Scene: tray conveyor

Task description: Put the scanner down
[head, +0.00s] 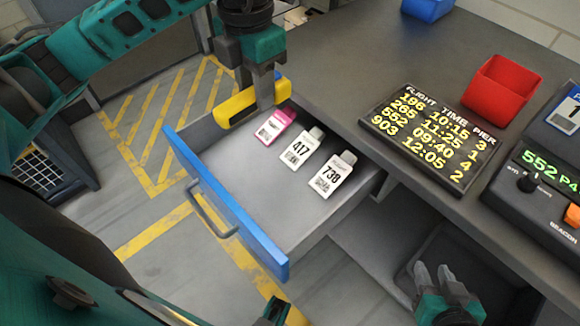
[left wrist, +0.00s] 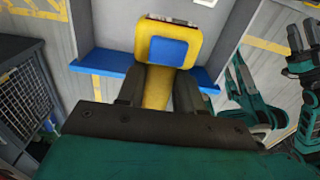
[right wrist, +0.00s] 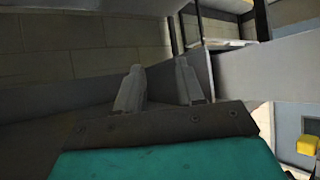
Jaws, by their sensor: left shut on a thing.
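The yellow scanner (head: 236,108) is in my left gripper (head: 265,88), over the back left corner of the open drawer (head: 297,221). In the left wrist view the scanner (left wrist: 156,27) shows a blue patch, and its handle sits between the two fingers of the left gripper (left wrist: 160,92). I cannot tell whether the scanner touches the drawer. My right gripper (head: 435,277) is low at the front right, below the counter edge. In the right wrist view the right gripper (right wrist: 159,88) has its fingers apart with nothing between them.
In the drawer lie a pink tag (head: 274,127) and white tags marked 417 (head: 301,147) and 738 (head: 332,175). Its blue front (head: 225,200) stands out over the floor. The counter (head: 340,60) holds a flight board (head: 428,138), a red bin (head: 500,92) and a console (head: 545,185).

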